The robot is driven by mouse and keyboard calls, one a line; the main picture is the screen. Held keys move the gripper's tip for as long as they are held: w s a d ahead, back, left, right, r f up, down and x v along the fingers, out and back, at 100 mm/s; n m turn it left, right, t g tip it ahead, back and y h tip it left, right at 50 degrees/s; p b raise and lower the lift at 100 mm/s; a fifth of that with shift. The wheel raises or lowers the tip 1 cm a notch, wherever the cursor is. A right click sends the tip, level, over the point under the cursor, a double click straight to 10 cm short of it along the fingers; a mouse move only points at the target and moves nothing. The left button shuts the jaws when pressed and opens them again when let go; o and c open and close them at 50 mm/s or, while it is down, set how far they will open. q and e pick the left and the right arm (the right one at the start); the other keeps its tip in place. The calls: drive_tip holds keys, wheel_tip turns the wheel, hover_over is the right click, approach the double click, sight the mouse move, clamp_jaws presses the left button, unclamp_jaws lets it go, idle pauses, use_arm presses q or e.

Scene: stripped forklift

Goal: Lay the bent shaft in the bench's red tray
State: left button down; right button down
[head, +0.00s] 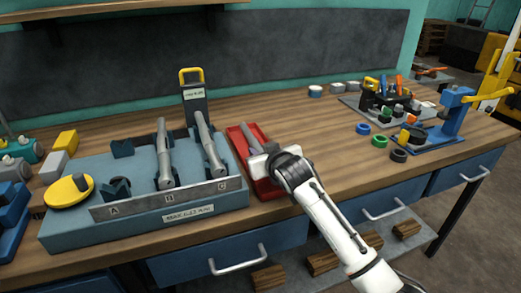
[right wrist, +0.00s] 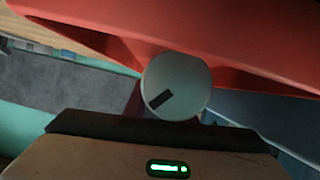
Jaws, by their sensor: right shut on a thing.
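The red tray (head: 238,143) lies on the bench to the right of the blue shaft stand. My right gripper (head: 256,158) is low over or inside the tray, shut on a grey shaft (head: 252,143) that is mostly hidden by the gripper. In the right wrist view the shaft's round grey end (right wrist: 185,80) with a dark mark shows against the red tray (right wrist: 210,30). I cannot tell whether the shaft touches the tray floor, and its bend does not show. My left gripper is not in view.
The blue stand (head: 80,232) carries two shafts, at B (head: 163,150) and C (head: 207,145); its A rest (head: 115,190) is empty. A yellow-handled block (head: 193,95) stands behind. A tool board and blue press (head: 450,115) are at right.

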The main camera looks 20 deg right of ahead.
drive_tip(key=shift+w+r, duration=0.1)
drive_tip(key=shift+r, duration=0.25)
drive_tip(key=c, duration=1.4)
unclamp_jaws()
drive_tip(key=shift+o, duration=0.9)
drive_tip(key=shift+s+f, duration=0.2)
drive_tip(key=shift+f, duration=0.4)
drive_tip(key=o, duration=0.3)
drive_tip(key=shift+o, duration=0.4)
drive_tip(key=shift+w+r+p, duration=0.15)
drive_tip(key=shift+r+p, duration=0.75)
drive_tip(key=shift+r, duration=0.35)
wheel_tip(320, 180, up, 4)
drive_tip(key=p, duration=0.4)
drive_tip(key=shift+f, duration=0.15)
drive_tip(key=shift+r, duration=1.2)
